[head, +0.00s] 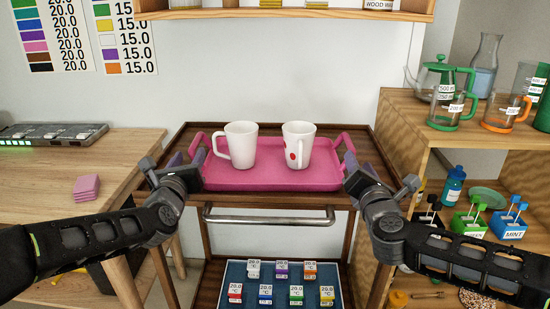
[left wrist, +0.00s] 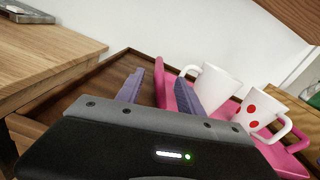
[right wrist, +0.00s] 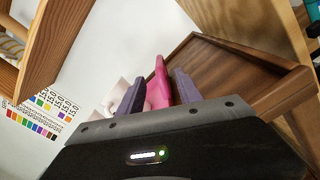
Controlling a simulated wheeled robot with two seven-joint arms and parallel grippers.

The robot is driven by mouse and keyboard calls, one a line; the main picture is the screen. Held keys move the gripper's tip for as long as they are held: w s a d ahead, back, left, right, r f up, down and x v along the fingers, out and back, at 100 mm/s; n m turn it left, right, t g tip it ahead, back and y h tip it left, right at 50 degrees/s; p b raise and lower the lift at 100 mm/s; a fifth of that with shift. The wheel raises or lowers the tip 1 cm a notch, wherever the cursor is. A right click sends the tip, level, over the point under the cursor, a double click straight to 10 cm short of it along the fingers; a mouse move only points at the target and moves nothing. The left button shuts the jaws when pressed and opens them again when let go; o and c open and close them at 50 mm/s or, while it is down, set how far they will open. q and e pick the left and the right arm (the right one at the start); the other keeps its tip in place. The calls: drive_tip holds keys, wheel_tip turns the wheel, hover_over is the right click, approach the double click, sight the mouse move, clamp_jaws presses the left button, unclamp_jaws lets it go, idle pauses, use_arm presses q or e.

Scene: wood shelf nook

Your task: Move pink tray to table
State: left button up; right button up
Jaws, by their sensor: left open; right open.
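The pink tray (head: 270,178) lies on the top of a dark wooden cart (head: 190,143), with a raised handle at each side. Two white mugs stand on it: a left mug (head: 241,146) and a right mug (head: 298,145) with red dots. My left gripper (head: 184,160) is open at the tray's left handle; in the left wrist view the handle (left wrist: 159,80) shows between its purple fingers. My right gripper (head: 361,162) is open at the right handle; in the right wrist view the handle (right wrist: 161,80) shows between its fingers. Contact cannot be told.
A wooden table (head: 60,190) at the left holds a pink stack (head: 86,188) and a grey device (head: 45,134); its front is mostly clear. A shelf (head: 400,110) with jugs and bottles stands close at the right. Small labelled blocks (head: 281,272) lie on the cart's lower level.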

sight(195, 141)
use_arm(q)
drive_tip(key=w, duration=0.7)
drive_tip(key=shift+w, duration=0.35)
use_arm(e)
drive_tip(key=w, duration=1.2)
drive_tip(key=shift+d, duration=0.1)
use_arm(q)
drive_tip(key=shift+c, duration=0.4)
use_arm(e)
drive_tip(key=shift+c, duration=0.4)
use_arm(q)
drive_tip(key=c, duration=0.7)
use_arm(e)
drive_tip(key=c, duration=0.8)
use_arm(q)
clamp_jaws()
use_arm(e)
clamp_jaws()
drive_tip(key=shift+d, duration=0.15)
